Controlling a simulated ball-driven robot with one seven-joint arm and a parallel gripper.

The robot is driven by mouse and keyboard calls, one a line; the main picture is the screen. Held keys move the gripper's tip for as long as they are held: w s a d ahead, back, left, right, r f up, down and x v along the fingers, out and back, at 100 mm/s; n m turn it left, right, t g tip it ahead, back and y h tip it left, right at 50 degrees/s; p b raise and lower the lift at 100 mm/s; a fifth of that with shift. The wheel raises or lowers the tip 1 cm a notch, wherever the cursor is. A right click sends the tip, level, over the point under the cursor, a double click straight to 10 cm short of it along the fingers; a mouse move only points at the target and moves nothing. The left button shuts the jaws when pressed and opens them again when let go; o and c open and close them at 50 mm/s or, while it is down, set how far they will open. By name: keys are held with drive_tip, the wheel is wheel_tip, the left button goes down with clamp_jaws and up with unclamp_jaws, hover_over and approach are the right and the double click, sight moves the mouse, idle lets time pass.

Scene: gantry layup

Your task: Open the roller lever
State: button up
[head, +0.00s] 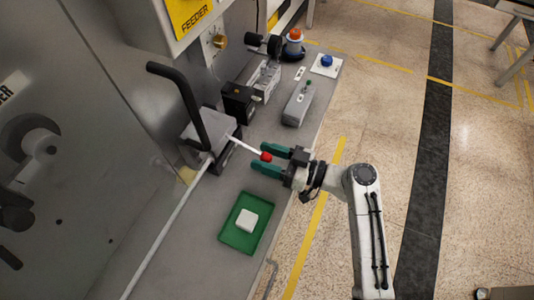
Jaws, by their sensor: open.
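The roller lever is a thin white rod (247,149) with a red knob (266,156) at its end. It sticks out to the right and slightly down from a grey block-shaped unit (208,128) on the machine's ledge. My gripper (262,158) has two green fingers and is open. In the head view its fingers lie on either side of the red knob, with a gap showing. I cannot tell from this one view whether the knob is at the same height as the fingers.
A black bar handle (180,95) rises left of the unit. A green tray (233,240) with a white block (246,220) lies below it. Behind stand a black box (238,102), a grey device (298,104) and a blue button (326,61).

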clamp_jaws()
idle(0.6)
